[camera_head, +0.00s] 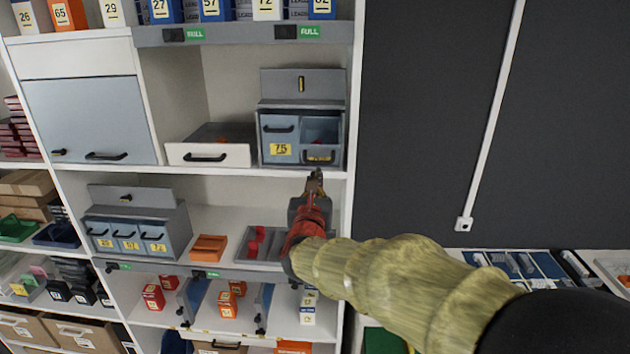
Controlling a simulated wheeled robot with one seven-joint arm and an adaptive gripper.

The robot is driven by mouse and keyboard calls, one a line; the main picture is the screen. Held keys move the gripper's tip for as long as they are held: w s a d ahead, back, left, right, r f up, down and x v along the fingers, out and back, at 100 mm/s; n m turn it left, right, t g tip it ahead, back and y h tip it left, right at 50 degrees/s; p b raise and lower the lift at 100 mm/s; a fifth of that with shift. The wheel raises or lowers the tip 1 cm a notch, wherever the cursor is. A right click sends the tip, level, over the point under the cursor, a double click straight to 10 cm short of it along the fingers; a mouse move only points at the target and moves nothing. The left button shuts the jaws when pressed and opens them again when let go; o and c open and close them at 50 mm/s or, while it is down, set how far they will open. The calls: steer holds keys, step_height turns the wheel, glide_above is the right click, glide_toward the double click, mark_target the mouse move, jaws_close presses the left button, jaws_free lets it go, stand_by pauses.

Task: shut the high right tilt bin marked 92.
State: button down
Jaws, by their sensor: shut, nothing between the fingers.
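The high tilt-bin unit (263,104) is a grey-blue case on the upper shelf, at the top centre right. Its left bin (270,136), marked 75, looks shut. Its right bin (322,148) is tilted open, with its front leaning out and its inside showing from above. A dark handle and a bit of yellow label show on that front, but the number cannot be read. My gripper (314,182) is shut and empty, just below and in front of the right bin, by the shelf edge. I cannot tell whether it touches anything.
A white drawer (209,156) stands left of the unit. The shelf edge (230,171) runs just beneath both. A lower tilt-bin unit (140,214), an orange tray (208,248) and a grey tray (262,243) sit below. A white upright (352,120) bounds the shelf at right.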

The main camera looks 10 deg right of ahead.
mark_target(316, 149)
steer(key=shift+r, duration=0.1)
steer(key=shift+r+p, duration=0.3)
steer(key=shift+p, duration=0.3)
steer(key=shift+w+r+g+p, duration=0.15)
steer(key=shift+r+g+p, duration=0.25)
steer(key=shift+p, duration=0.2)
steer(key=r+g+p, duration=0.1)
steer(key=p, duration=0.1)
steer(key=r+g+p, duration=0.1)
steer(key=p, duration=0.1)
steer(key=shift+w+d+r+y, duration=0.15)
steer(key=shift+w+r+y, duration=0.15)
steer(key=shift+w+y, duration=0.1)
steer(key=shift+w+d+r, duration=0.2)
steer(key=shift+w+r, duration=0.3)
steer(key=shift+r, duration=0.15)
steer(key=shift+w+d+r, duration=0.15)
steer(key=shift+w+r, duration=0.35)
steer(key=shift+r, duration=0.15)
steer(key=shift+w+d+r, duration=0.2)
steer(key=shift+w+r, duration=0.35)
steer(key=shift+w, duration=0.05)
steer(key=shift+w+d+r, duration=0.2)
steer(key=shift+w+r, duration=0.3)
steer(key=shift+w, duration=0.1)
